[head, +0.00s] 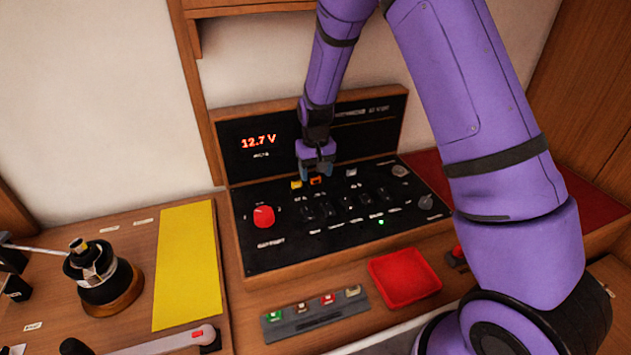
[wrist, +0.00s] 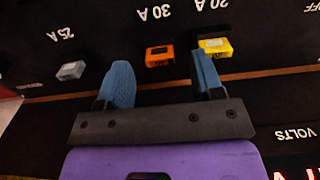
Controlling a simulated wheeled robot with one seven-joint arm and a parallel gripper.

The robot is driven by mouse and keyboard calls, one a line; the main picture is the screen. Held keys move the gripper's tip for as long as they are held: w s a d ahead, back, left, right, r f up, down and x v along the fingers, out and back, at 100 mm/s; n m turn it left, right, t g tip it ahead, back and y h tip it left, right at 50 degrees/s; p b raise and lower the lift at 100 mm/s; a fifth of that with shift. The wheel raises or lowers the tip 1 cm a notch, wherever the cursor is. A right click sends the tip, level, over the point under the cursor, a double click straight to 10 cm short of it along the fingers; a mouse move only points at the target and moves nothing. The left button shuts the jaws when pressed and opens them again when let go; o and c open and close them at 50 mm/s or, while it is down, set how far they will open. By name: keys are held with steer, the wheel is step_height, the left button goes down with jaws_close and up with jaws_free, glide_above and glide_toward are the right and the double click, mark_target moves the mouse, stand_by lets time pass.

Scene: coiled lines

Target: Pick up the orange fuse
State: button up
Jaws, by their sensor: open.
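The orange fuse (wrist: 159,55) sits in the black panel beside the label 30 A in the wrist view. It also shows as a small orange block just below my gripper in the head view (head: 316,181). My gripper (wrist: 164,78) is open, with its two blue fingers apart. In the wrist view the orange fuse appears between and just beyond the fingertips, with nothing held. A yellow fuse (wrist: 215,47) sits to its right, close to the right finger. A pale grey-blue fuse (wrist: 70,70) marked 25 A sits to the left of the left finger.
The black panel (head: 290,255) carries a red knob (head: 263,216) and several switches, with an upright display reading 12.7 V behind. In front are a red tray (head: 404,277) and a grey fuse holder (head: 315,318). A yellow mat (head: 188,265) and a winch (head: 98,280) are at left.

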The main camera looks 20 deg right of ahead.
step_height(320, 180, down, 2)
steer(key=c, duration=1)
steer(key=shift+r, duration=0.1)
steer(key=shift+r, duration=0.5)
steer(key=r, duration=0.1)
steer(key=s+r, duration=0.1)
steer(key=shift+r, duration=0.3)
steer(key=s, duration=0.5)
steer(key=s+r, duration=0.1)
steer(key=s, duration=0.9)
steer(key=shift+r, duration=0.25)
